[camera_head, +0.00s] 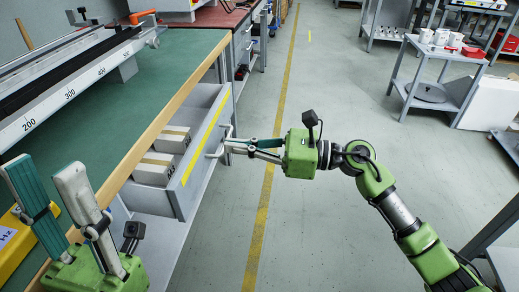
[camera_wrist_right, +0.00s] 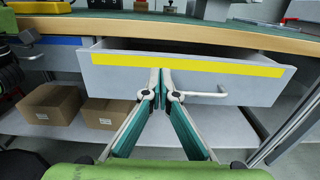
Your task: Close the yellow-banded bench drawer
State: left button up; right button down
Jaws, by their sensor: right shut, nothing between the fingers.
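The grey bench drawer (camera_head: 197,152) with a yellow band across its front stands open under the bench top in the head view. Its banded front (camera_wrist_right: 110,62) also shows in the right wrist view. The bar handle (camera_wrist_right: 207,93) is on that front. My right gripper (camera_head: 228,145) is shut and empty, its tips at the drawer front. In the wrist view its fingertips (camera_wrist_right: 161,78) lie over the band, beside the handle's left end; contact is unclear. My left gripper (camera_head: 48,185) is open and empty over the near bench edge, away from the drawer.
Two cardboard boxes (camera_head: 154,168) appear inside the drawer. The wrist view shows boxes (camera_wrist_right: 50,103) on the lower shelf (camera_wrist_right: 70,131). The green bench top (camera_head: 160,75) carries a measuring rail (camera_head: 72,88). The floor in front of the drawer is clear; a cart (camera_head: 440,62) stands further off.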

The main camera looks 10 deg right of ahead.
aim_at(202, 142)
jog(key=x, duration=0.4)
jog(key=shift+w+a+b, duration=0.15)
jog(key=shift+a+b, duration=0.2)
jog(key=shift+a, duration=0.05)
jog(key=p+x, duration=0.1)
jog(key=x, duration=1)
jog(key=shift+w+a, duration=0.1)
jog(key=shift+a, duration=0.1)
jog(key=shift+r, duration=0.1)
jog(key=shift+d, duration=0.1)
